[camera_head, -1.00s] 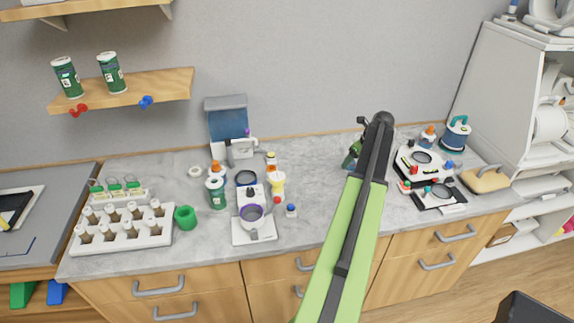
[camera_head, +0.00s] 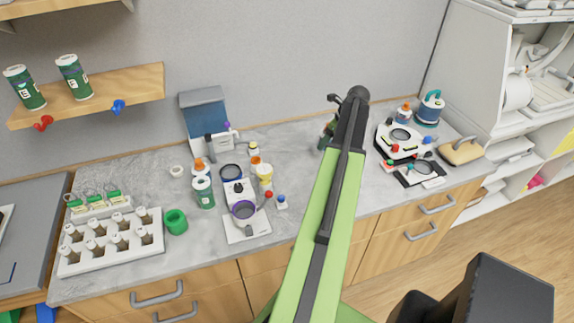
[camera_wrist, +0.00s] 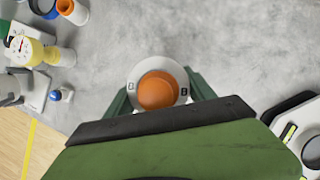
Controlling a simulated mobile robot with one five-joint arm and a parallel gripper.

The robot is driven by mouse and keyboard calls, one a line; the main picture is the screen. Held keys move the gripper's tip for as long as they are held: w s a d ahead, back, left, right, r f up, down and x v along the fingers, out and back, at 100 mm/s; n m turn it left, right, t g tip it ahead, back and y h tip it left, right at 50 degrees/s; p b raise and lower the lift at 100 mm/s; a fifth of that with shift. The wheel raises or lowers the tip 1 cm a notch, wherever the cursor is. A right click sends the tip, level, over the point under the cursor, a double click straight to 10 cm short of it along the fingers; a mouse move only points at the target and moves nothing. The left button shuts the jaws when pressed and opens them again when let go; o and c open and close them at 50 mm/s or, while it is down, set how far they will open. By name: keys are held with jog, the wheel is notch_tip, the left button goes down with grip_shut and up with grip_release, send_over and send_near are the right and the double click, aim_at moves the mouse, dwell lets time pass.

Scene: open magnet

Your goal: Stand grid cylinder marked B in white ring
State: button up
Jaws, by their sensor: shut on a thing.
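The cylinder marked B (camera_wrist: 158,90) shows in the wrist view from above. It has a pale rim with a dark B mark on either side and an orange top. My gripper (camera_wrist: 159,95) is shut on it, with a dark green finger on each side. The cylinder looks upright above the grey counter; I cannot tell its height. In the head view my gripper (camera_head: 329,132) is mostly hidden behind my arm, and the cylinder cannot be made out. A small white ring (camera_head: 177,171) lies on the counter at the left, well away from my gripper.
Bottles, a purple-rimmed device (camera_head: 243,210) and a green-labelled canister (camera_head: 203,191) stand near the ring. A white rack (camera_head: 110,242) and green cup (camera_head: 176,221) are at the left. White instruments (camera_head: 402,140) stand at the right. The counter (camera_head: 290,155) between is mostly clear.

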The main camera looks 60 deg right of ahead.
jog(key=shift+s+a+r+n, duration=0.3)
jog(key=shift+s+a+r, duration=0.15)
jog(key=shift+a+r, duration=0.3)
jog(key=shift+s+a, duration=0.15)
jog(key=shift+a, duration=0.05)
jog(key=w+a+f+b, duration=0.3)
jog(key=w, duration=0.1)
jog(key=w+a+f+b, duration=0.3)
jog(key=w+a+f, duration=0.1)
jog(key=shift+w+a+b, duration=0.1)
jog(key=shift+a+b, duration=0.2)
jog(key=shift+w+a, duration=0.15)
jog(key=shift+w, duration=0.05)
notch_tip(320, 180, down, 4)
jog(key=b, duration=0.4)
jog(key=shift+f, duration=0.25)
jog(key=shift+r, duration=0.25)
jog(key=shift+f, duration=0.2)
jog(key=o, duration=1.7)
